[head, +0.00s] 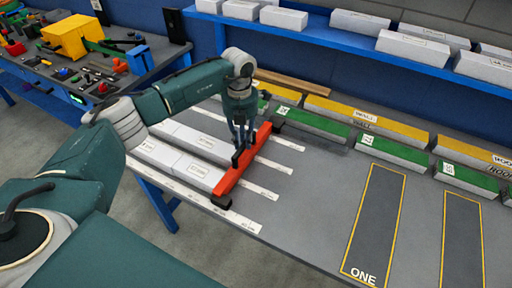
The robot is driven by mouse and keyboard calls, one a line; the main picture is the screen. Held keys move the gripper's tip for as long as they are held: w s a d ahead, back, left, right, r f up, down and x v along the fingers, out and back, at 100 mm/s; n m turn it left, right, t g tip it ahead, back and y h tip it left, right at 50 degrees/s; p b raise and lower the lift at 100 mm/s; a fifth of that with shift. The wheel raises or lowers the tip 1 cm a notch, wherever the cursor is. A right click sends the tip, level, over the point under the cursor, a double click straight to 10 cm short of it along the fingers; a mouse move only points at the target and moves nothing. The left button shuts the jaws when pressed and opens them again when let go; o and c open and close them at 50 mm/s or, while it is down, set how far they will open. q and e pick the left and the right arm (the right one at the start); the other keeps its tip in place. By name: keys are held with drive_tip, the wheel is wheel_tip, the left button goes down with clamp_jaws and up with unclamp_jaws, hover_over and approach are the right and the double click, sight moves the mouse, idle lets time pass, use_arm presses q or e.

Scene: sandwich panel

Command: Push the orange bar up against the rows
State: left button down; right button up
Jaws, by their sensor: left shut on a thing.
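The orange bar (229,179) lies on the grey table, running from the front left toward the back, with a dark block at each end. My left gripper (239,155) comes down on the middle of the bar and is shut on it. The rows of white blocks (199,172) lie just left of the bar, between white labelled strips (248,223). The bar looks very close to the right ends of the rows; I cannot tell whether it touches them. My right gripper is not in view.
Green and yellow labelled blocks (393,151) line the back of the table. A blue shelf (342,43) with white boxes stands behind. A yellow-outlined area marked ONE (374,222) is empty at right. A cluttered bench (102,76) stands at the left.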

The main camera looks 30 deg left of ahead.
use_arm(q)
drive_tip(key=shift+a+r, duration=0.15)
drive_tip(key=shift+a, duration=0.05)
drive_tip(key=c, duration=1.5)
unclamp_jaws()
drive_tip(key=shift+a, duration=0.2)
drive_tip(key=shift+c, duration=0.2)
drive_tip(key=shift+d, duration=0.1)
drive_tip(key=shift+r, duration=0.35)
wheel_tip(320, 180, up, 11)
